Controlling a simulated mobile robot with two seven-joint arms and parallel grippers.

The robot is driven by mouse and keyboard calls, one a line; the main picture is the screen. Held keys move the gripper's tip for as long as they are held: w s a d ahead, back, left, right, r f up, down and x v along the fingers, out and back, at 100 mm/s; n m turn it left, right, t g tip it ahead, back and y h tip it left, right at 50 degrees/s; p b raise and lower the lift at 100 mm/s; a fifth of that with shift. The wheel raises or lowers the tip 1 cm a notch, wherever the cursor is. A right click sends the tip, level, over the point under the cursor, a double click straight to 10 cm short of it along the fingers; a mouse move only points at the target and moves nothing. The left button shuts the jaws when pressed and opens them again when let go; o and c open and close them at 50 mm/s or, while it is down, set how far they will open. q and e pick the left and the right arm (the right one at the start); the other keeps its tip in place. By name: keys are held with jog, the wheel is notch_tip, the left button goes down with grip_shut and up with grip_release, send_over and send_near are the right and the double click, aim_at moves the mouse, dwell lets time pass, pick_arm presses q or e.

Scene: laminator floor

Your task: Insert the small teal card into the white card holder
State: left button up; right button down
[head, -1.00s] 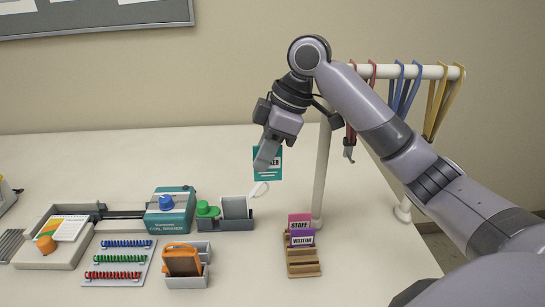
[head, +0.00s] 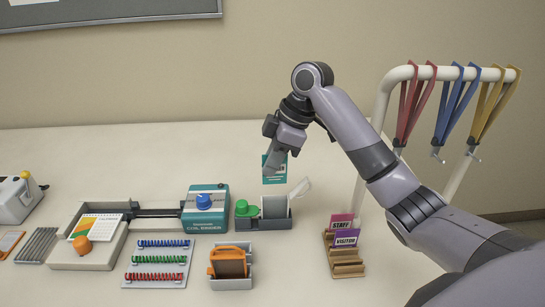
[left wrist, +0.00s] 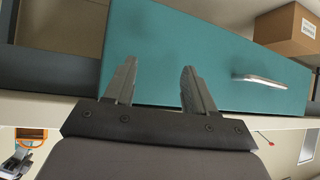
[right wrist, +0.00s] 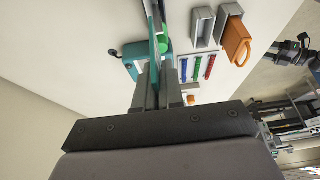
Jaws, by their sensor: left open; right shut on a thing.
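The small teal card (head: 273,171) is upright in my right gripper (head: 278,157), which is shut on its upper part. Its lower edge hangs just above a pale upright panel (head: 275,207) in a dark grey stand (head: 262,223); I take this panel to be the white card holder. Card and holder look apart, but the depth gap is hard to judge. In the right wrist view the card (right wrist: 154,62) shows nearly edge-on beyond the shut fingers. My left gripper (left wrist: 157,85) is open and empty before a teal drawer front (left wrist: 205,60).
A green knob (head: 246,208) sits left of the holder. The teal coil binder (head: 205,212), a coil tray (head: 158,263) and an orange item in a grey box (head: 229,263) are nearby. A wooden rack (head: 346,262) holds STAFF and VISITOR cards. Lanyards hang from a white rail (head: 440,72).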

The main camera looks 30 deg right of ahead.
aim_at(272, 183)
jog(key=shift+f, duration=1.65)
jog(key=shift+f+b, duration=1.1)
jog(key=shift+b, duration=0.25)
jog(key=shift+s+f, duration=0.15)
jog(key=shift+f, duration=0.7)
jog(key=shift+s+f, duration=0.1)
jog(key=shift+f, duration=0.7)
jog(key=c, duration=1.3)
grip_release()
jog(key=shift+o, duration=0.2)
jog(key=shift+w+r+p, duration=0.2)
jog(key=shift+r+p, duration=1)
jog(key=shift+p, duration=0.2)
jog(key=shift+o, duration=0.4)
jog(key=shift+r, duration=2.5)
